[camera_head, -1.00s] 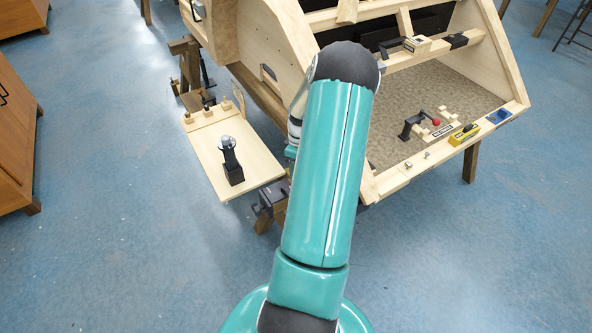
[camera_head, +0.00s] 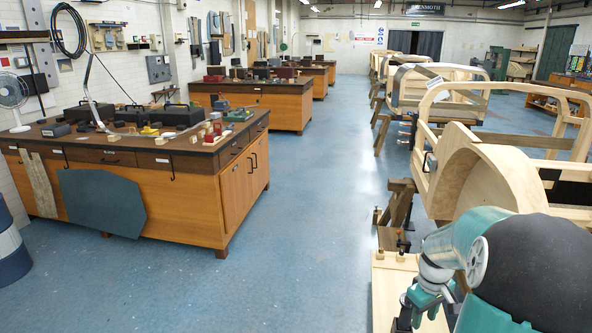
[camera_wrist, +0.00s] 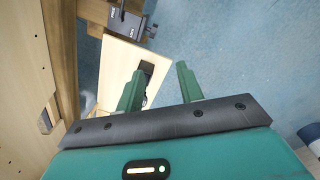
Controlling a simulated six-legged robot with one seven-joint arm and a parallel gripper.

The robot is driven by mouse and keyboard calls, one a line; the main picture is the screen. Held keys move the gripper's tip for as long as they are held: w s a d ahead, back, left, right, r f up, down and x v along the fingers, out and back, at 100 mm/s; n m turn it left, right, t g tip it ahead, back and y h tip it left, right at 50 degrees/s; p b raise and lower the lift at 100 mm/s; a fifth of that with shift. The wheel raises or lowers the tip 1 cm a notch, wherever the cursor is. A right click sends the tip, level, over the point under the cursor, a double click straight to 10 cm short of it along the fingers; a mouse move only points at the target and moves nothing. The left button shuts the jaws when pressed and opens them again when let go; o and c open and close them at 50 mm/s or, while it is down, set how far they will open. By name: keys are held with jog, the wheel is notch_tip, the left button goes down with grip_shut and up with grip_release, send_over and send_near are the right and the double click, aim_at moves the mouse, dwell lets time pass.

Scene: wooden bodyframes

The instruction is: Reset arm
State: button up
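My arm shows at the lower right of the head view, with its dark rounded joint nearest. My gripper (camera_head: 412,312) hangs at the bottom there, partly cut off by the frame edge. In the wrist view my gripper (camera_wrist: 161,70) has its two green fingers apart, with nothing held between them. Beyond the fingers is a pale wooden board (camera_wrist: 117,75). A black object (camera_wrist: 148,69) on the board is partly hidden by the left finger.
A wooden bodyframe (camera_head: 490,165) stands at the right, close to my arm; more stand behind it. A workbench (camera_head: 150,185) with tools on top stands at the left. The blue floor (camera_head: 310,220) between is clear. A clamp (camera_wrist: 128,20) shows at the top of the wrist view.

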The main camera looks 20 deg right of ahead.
jog(key=w+a+r+t+h, duration=0.1)
jog(key=w+a+r, duration=0.1)
jog(key=a+r, duration=0.75)
jog(key=s+a+r+t, duration=0.2)
jog(key=s+a, duration=0.3)
jog(key=a, duration=0.6)
jog(key=s+a+r+t+y, duration=0.1)
jog(key=s+a+r, duration=0.4)
jog(key=a, duration=0.7)
jog(key=shift+s+r+m+t+y, duration=0.3)
jog(key=shift+s+m+t, duration=0.1)
jog(key=shift+t, duration=0.5)
